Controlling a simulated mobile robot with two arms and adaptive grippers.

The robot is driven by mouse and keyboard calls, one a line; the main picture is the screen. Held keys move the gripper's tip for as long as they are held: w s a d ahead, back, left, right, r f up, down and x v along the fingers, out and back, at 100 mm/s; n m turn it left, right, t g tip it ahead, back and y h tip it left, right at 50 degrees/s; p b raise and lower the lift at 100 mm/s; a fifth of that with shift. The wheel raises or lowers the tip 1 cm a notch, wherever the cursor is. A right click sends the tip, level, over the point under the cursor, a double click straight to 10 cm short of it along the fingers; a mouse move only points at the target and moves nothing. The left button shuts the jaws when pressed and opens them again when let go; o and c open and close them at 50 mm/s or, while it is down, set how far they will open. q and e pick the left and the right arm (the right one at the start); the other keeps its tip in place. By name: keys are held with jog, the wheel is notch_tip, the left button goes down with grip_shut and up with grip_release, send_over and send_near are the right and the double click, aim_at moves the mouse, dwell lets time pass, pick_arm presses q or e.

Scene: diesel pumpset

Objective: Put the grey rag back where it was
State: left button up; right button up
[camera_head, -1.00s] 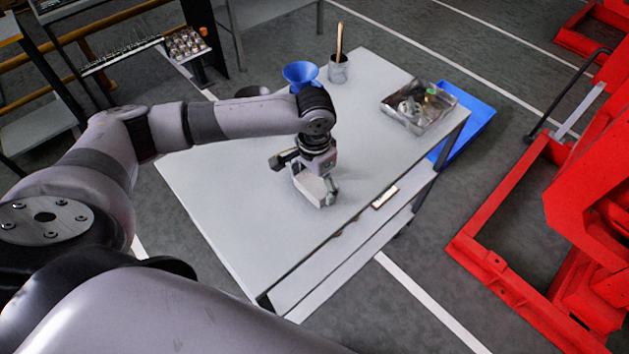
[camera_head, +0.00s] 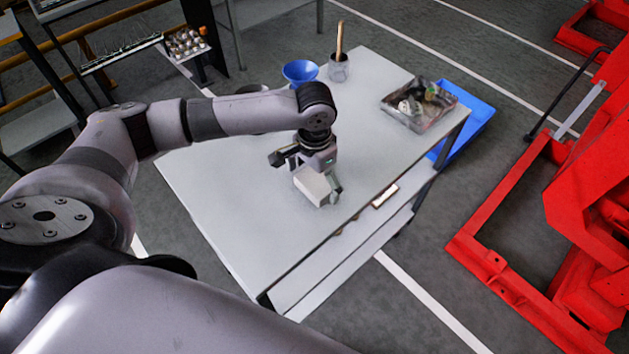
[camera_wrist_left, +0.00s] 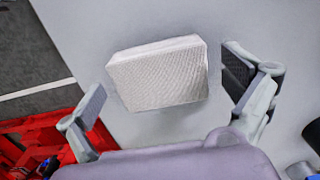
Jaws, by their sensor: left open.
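The grey rag (camera_wrist_left: 160,75) looks like a folded, pale block with a woven texture and lies on the table top (camera_head: 235,205). In the head view the rag (camera_head: 314,187) shows just below my left gripper (camera_head: 308,180), which partly hides it. In the left wrist view my left gripper (camera_wrist_left: 172,105) is open. Its two fingers stand apart on either side of the rag, with visible gaps to it. My right gripper is not in view.
A metal tray (camera_head: 440,120) with small items stands at the table's right end. A blue funnel (camera_head: 299,72) and a pot with a wooden-handled brush (camera_head: 339,68) stand at the back. The table's left part is clear. Red machinery (camera_head: 590,220) stands to the right.

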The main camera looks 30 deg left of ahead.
aim_at(316, 182)
pick_arm(q)
notch_tip(316, 182, up, 11)
jog(key=shift+r+b, duration=0.2)
jog(key=shift+b, duration=0.2)
jog(key=shift+d+f, duration=0.1)
dwell(0.3)
